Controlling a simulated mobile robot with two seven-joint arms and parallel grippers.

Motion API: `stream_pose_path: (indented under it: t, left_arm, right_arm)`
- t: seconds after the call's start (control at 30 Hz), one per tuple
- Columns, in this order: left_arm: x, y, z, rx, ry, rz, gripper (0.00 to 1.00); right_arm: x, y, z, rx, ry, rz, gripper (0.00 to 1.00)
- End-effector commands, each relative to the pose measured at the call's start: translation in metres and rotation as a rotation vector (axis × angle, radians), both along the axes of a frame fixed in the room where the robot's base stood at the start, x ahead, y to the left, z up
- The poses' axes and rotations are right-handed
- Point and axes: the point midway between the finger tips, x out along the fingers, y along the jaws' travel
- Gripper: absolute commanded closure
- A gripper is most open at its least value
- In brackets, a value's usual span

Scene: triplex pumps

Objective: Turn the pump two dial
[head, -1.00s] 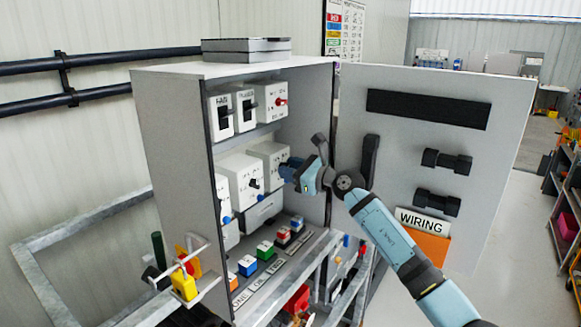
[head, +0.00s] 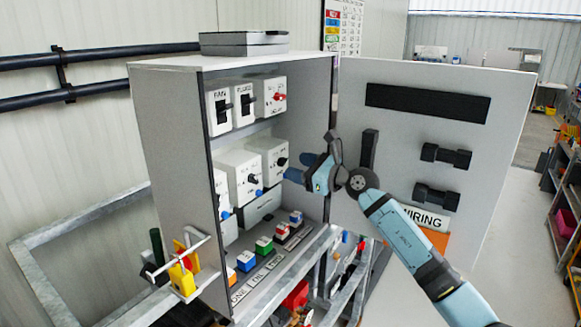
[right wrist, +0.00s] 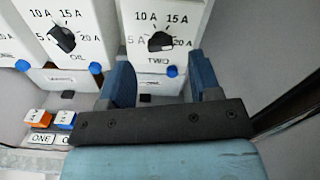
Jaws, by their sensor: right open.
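The pump two dial is a black knob (right wrist: 160,41) on a white box (right wrist: 187,12) marked TWO, with amp marks of 5, 10, 15 and 20 A around it. In the head view the knob (head: 282,161) sticks out of the rightmost box of the cabinet's middle row. My right gripper (head: 299,167) is open and empty, just right of this knob and apart from it. In the right wrist view its blue fingers (right wrist: 162,74) stand apart below the knob, one on each side of it. I cannot tell the dial's exact setting. My left gripper is out of view.
The OIL dial (right wrist: 62,38) sits on the box to the left. Breaker boxes with black levers (head: 223,107) and a red knob (head: 279,97) are above. Coloured push buttons (head: 264,245) line the ledge below. The open cabinet door (head: 410,140) stands behind my right arm.

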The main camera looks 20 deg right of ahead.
Motion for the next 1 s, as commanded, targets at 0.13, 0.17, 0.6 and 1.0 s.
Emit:
stream_pose_path:
  t: [0.13, 0.17, 0.6, 1.0]
  left_arm:
    - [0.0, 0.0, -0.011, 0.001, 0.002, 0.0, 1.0]
    - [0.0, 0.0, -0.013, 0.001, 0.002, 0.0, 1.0]
    - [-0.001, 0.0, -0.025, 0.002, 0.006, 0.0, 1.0]
    - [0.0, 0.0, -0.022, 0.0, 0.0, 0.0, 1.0]
  right_arm:
    - [-0.029, -0.024, -0.004, -0.006, -0.001, -0.002, 0.43]
    - [-0.034, -0.028, -0.004, -0.006, 0.0, -0.002, 0.43]
    - [-0.08, -0.062, -0.001, -0.002, 0.001, 0.0, 0.43]
    - [-0.08, -0.063, 0.0, -0.001, 0.001, 0.0, 0.43]
